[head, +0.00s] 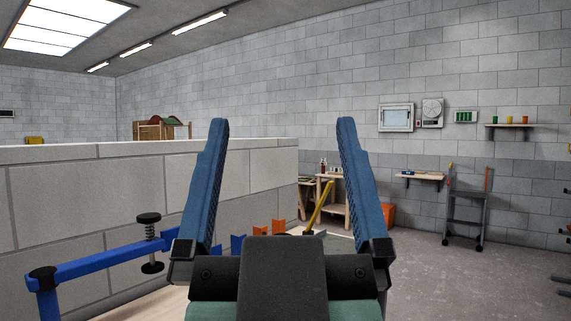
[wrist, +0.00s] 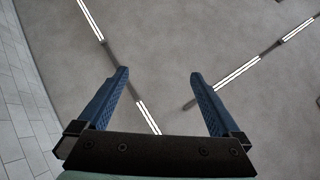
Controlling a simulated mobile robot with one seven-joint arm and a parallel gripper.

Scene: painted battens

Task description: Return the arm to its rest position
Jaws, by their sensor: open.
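My gripper (head: 282,130) stands upright in the middle of the head view, its two blue fingers pointing up and spread wide apart. It is open, with nothing between the fingers. In the wrist view my gripper (wrist: 159,78) is also open and empty, with the ceiling and its strip lights behind it. The dark palm of the gripper hides part of the bench behind it in the head view.
A low block wall (head: 120,190) runs along the left. A blue clamp (head: 110,262) with a black screw stands in front of it. Orange pieces (head: 279,226) and a yellow bar (head: 319,206) show behind my gripper. A grey trolley (head: 467,212) stands at right; the floor (head: 470,280) before it is clear.

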